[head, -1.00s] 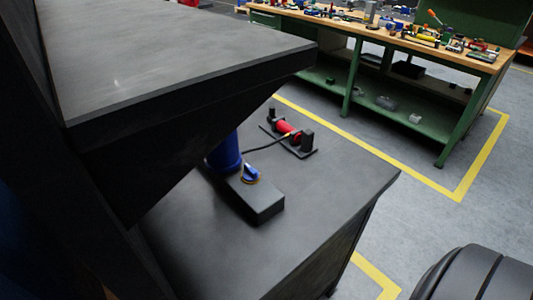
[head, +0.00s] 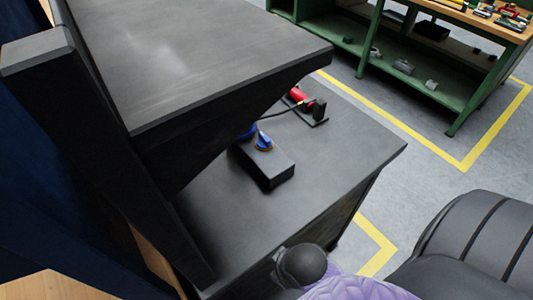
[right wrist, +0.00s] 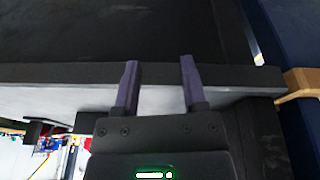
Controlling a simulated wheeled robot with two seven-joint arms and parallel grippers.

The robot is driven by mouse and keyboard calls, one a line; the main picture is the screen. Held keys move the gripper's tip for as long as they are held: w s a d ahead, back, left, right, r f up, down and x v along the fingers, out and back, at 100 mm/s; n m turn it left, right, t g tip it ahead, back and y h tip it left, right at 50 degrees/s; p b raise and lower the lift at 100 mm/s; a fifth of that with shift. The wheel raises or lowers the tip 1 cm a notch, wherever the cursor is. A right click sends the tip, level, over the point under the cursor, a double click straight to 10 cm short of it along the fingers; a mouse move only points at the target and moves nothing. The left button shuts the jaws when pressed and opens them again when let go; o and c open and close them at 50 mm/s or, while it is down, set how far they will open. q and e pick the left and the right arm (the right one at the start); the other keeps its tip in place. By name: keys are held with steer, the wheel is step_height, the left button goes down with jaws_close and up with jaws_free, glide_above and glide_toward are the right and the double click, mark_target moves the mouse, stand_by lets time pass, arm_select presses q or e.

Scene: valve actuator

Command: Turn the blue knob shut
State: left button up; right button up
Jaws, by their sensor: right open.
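The blue knob (head: 264,142) sits on top of a black block (head: 266,168) on the lower dark bench, in the middle of the head view. Part of a blue cylinder (head: 247,131) shows behind it, mostly hidden by the overhanging upper shelf. My right gripper (right wrist: 160,82) shows in the right wrist view with two purple fingers apart and nothing between them. A dark bench edge lies behind the fingers. The knob is not in the right wrist view, and neither gripper's fingers can be made out in the head view.
A dark upper shelf (head: 200,55) overhangs the lower bench (head: 325,175) on the left. A red part (head: 298,94) on a black stand, with a cable, sits behind the knob. The bench front right is clear. A green workbench (head: 440,85) stands at the back right.

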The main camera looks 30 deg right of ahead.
step_height(320, 180, up, 5)
steer(key=w+n+t, duration=0.1)
steer(key=n+t+p, duration=0.2)
steer(key=n+t, duration=0.8)
steer(key=n, duration=2.2)
glide_toward(265, 138)
steer(key=shift+w+d+n+b, duration=0.15)
steer(key=shift+n+b, duration=0.15)
steer(key=b+x, duration=0.2)
steer(key=x, duration=0.6)
steer(key=shift+w+f+b, duration=0.1)
steer(key=shift+f+b, duration=0.1)
steer(key=shift+b, duration=0.1)
steer(key=shift+w+f, duration=0.1)
steer(key=shift+w, duration=0.5)
